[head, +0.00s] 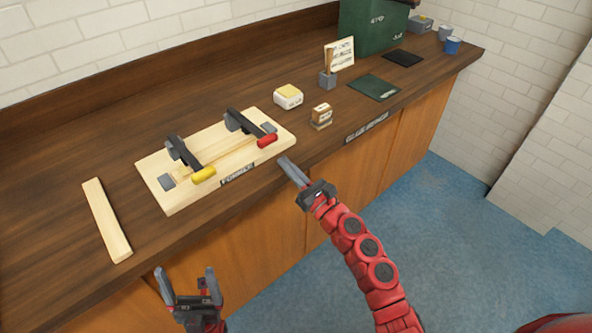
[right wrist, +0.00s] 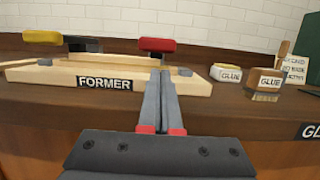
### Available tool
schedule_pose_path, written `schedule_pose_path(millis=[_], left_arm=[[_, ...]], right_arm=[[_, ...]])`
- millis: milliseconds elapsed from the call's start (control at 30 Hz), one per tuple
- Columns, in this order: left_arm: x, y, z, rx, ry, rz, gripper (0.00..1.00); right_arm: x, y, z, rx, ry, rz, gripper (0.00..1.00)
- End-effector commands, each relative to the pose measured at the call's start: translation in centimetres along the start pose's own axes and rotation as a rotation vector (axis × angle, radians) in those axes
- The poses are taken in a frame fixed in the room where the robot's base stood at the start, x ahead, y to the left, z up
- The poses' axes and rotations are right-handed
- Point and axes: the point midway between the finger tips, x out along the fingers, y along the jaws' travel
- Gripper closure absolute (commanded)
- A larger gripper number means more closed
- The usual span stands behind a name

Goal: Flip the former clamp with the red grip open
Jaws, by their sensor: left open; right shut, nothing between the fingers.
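The former (head: 225,163) is a pale wooden board with a FORMER label, lying on the bench near its front edge. Two dark toggle clamps sit on it. The clamp with the red grip (head: 267,141) is on the right, its arm lying low toward the front; the yellow-grip clamp (head: 203,175) is on the left. In the right wrist view the red grip (right wrist: 157,45) stands just beyond my fingertips. My right gripper (head: 287,165) is shut and empty, in front of the board, apart from the red grip. My left gripper (head: 186,274) is open and empty in front of the bench.
A wooden strip (head: 106,219) lies left of the former. A green box (head: 372,25) stands behind.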

Motion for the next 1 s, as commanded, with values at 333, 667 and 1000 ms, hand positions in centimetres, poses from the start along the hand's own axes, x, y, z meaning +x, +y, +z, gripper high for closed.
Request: schedule_pose_path(millis=[333, 667, 1000], left_arm=[[1.2, -0.1, -0.2, 0.0, 0.0, 0.0, 0.13], [1.1, -0.1, -0.2, 0.0, 0.0, 0.0, 0.13], [3.4, -0.2, -0.6, 0.0, 0.0, 0.0, 0.13]], right_arm=[[4.2, 0.1, 0.2, -0.001, -0.002, 0.002, 1.0], [4.3, 0.1, 0.1, -0.002, -0.001, 0.002, 1.0], [4.6, 0.0, 1.3, -0.004, 0.038, 0.002, 1.0]])
